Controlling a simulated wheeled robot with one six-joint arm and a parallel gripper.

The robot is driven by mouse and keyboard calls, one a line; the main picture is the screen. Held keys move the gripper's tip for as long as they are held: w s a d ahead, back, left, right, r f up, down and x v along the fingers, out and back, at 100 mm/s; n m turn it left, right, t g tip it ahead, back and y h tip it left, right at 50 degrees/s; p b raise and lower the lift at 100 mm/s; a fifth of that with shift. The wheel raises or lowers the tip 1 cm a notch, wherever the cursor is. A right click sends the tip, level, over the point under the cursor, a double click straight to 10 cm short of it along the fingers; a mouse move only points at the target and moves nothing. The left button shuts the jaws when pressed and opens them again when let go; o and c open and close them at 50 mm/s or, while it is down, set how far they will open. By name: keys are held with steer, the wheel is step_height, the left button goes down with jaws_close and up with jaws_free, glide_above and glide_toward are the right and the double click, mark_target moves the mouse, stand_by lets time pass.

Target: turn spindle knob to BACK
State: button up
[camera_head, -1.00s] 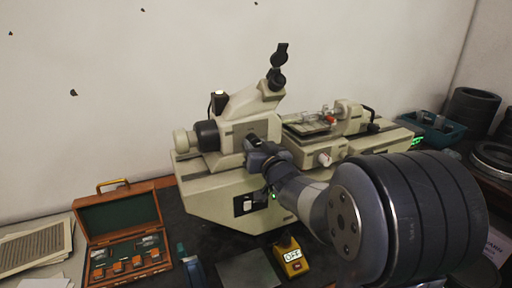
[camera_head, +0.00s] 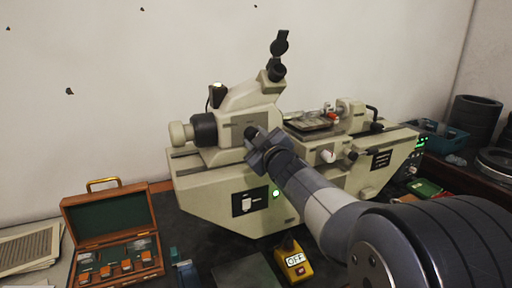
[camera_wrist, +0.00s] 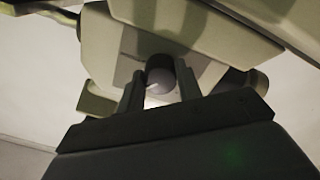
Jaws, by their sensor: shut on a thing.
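The beige bench measuring machine (camera_head: 215,185) stands against the wall. My gripper (camera_head: 254,138) is at the front of its upper body, below the eyepiece tube. In the wrist view, my gripper (camera_wrist: 160,90) has one finger on each side of a round grey knob (camera_wrist: 160,79) and is shut on it. A short pale line shows on the knob's face, slanting toward the lower left in that view. Any position lettering around the knob is unreadable or hidden. In the head view my fingers and wrist largely cover the knob.
A wooden case (camera_head: 112,235) with a green lining stands open at the front left. A yellow device (camera_head: 292,262) reading OFF sits in front of the machine. A teal bin (camera_head: 440,135) and black rings (camera_head: 474,120) are at the right. My forearm crosses the front right.

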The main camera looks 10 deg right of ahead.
steer(key=n+b, duration=0.1)
steer(key=n, duration=0.2)
steer(key=shift+f+n+b, duration=0.15)
steer(key=shift+n+b, duration=0.25)
steer(key=shift+d+n+b, duration=0.1)
steer(key=shift+n+b, duration=0.7)
steer(key=shift+n, duration=1.5)
steer(key=o, duration=1)
steer(key=shift+c, duration=0.2)
